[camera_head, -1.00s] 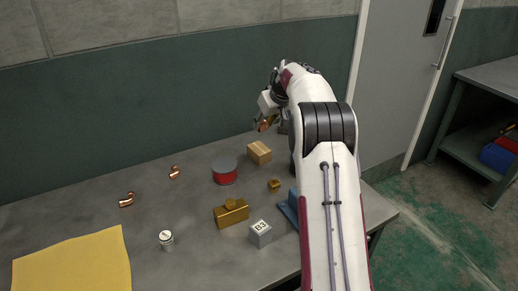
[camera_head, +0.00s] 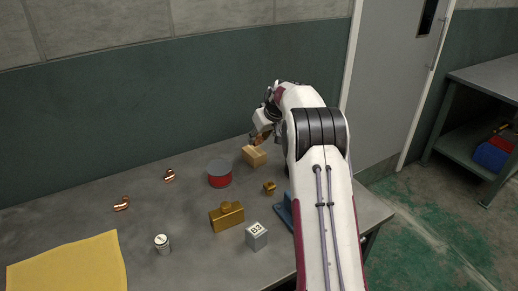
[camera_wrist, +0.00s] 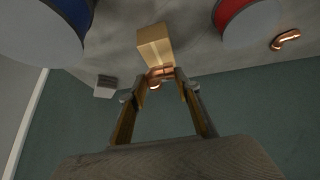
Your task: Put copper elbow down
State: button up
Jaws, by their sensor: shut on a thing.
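My gripper (camera_head: 259,139) is at the back of the table, just behind the cardboard box (camera_head: 254,155), partly hidden by the arm. In the wrist view, my gripper (camera_wrist: 160,78) is shut on a copper elbow (camera_wrist: 156,74), held between the fingertips. The cardboard box (camera_wrist: 153,46) lies just beyond it; I cannot tell whether they touch, or whether the elbow touches the table. Two other copper elbows lie on the table at the left, one nearer (camera_head: 121,205) and one farther back (camera_head: 169,175).
A red spool (camera_head: 219,174) stands left of the box. A small brass part (camera_head: 269,188), a larger brass part (camera_head: 227,217), a grey B3 block (camera_head: 257,236) and a white canister (camera_head: 162,244) stand nearer. A yellow cloth (camera_head: 70,265) covers the front left. The back-left table is clear.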

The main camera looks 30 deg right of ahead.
jog(key=shift+f, duration=2.45)
jog(key=shift+f, duration=0.1)
jog(key=o, duration=0.9)
jog(key=shift+o, duration=0.2)
jog(key=shift+r, duration=0.2)
jog(key=shift+v, duration=0.9)
jog(key=v, duration=1)
